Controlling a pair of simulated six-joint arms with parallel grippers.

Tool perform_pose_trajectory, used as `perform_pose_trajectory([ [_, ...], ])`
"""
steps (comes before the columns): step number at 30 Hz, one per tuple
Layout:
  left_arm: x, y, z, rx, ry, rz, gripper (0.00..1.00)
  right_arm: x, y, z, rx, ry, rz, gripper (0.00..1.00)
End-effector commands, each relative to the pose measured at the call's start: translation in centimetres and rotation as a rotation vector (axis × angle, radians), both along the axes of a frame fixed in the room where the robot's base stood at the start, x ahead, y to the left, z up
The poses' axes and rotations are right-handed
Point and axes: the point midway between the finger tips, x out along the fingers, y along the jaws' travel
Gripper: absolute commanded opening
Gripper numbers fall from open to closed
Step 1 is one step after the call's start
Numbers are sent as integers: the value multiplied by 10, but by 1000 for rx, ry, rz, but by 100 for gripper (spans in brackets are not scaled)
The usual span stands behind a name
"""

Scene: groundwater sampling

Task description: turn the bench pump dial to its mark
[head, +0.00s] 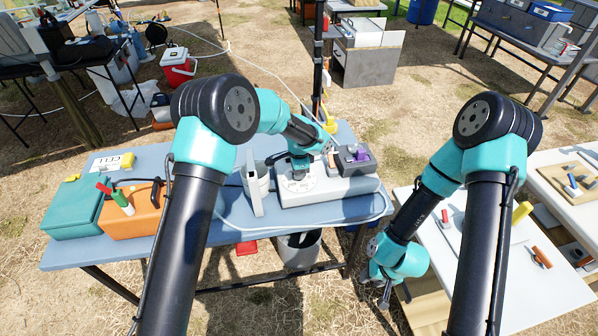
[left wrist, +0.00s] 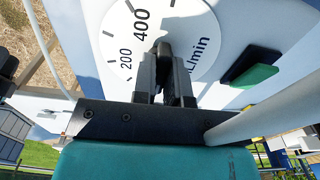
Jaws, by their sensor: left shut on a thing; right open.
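The bench pump (head: 331,186) is a pale box on the blue table. Its white dial face (head: 297,184) carries numbers; in the left wrist view the dial face (left wrist: 187,28) reads 200, 400 and mL/min. My left gripper (head: 300,172) is over the dial, and in the left wrist view its fingers (left wrist: 167,62) are shut on the dial's dark knob at the middle of the face. The knob is mostly hidden by the fingers, and I cannot tell where it points. My right gripper (head: 384,296) is open and empty, hanging low, right of the blue table.
A white upright panel (head: 254,184) stands just left of the pump. An orange case (head: 131,213) and a teal case (head: 76,208) sit at the table's left. A grey box with a purple part (head: 356,158) is beside the dial. A white table (head: 500,262) stands at right.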

Motion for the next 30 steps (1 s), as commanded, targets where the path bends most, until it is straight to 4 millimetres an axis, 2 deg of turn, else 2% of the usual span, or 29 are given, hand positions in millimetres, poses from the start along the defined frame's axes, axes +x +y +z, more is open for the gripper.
perform_pose_trajectory([
  [5,0,0,0,0,0,-47,0,0,0,0,0,0,0,43],
  [22,0,0,0,0,0,-571,0,0,0,0,0,0,0,43],
  [30,0,0,0,0,0,-631,0,0,0,0,0,0,0,43],
])
